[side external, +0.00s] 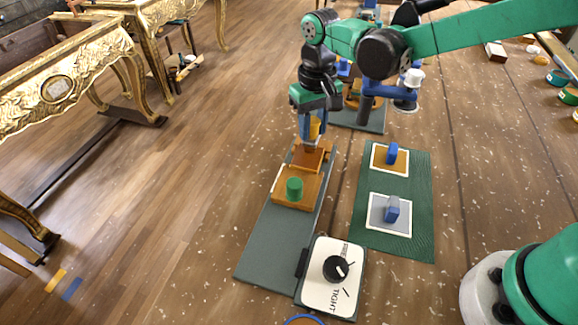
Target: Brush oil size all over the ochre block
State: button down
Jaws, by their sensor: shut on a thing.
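My gripper (313,127) points down with blue fingers shut on a yellow piece, seen between them. Below it is a brown, flared piece (308,158); I cannot tell if it is a brush head joined to the yellow piece. It is over or touching the far part of an ochre-orange block (310,190) on a long grey board (265,240). A green cylinder (294,188) stands on the near part of this block. A smaller ochre piece with a blue grip (378,161) lies on a green mat (421,185). Any oil coating is too small to tell.
A grey piece with a blue grip (380,212) lies nearer on the green mat. A white dial panel marked TIGHT (320,272) with a black knob (336,268) adjoins the board's near end. A gilt console (60,90) stands left. The floor between is mostly clear.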

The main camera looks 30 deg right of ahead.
jog(key=shift+w+d, duration=0.4)
jog(key=shift+d, duration=0.05)
jog(key=shift+s+a, duration=2.45)
jog(key=shift+a, duration=0.05)
jog(key=shift+w+d, duration=2.35)
jog(key=shift+d, duration=0.05)
jog(key=shift+s+d, duration=0.2)
jog(key=shift+d, duration=0.15)
jog(key=shift+s+a, duration=2.45)
jog(key=shift+s, duration=0.05)
jog(key=shift+w+d, duration=2.5)
jog(key=shift+s+a, duration=2.5)
jog(key=shift+s, duration=0.05)
notch_tip(320, 180, up, 8)
jog(key=shift+f, duration=0.1)
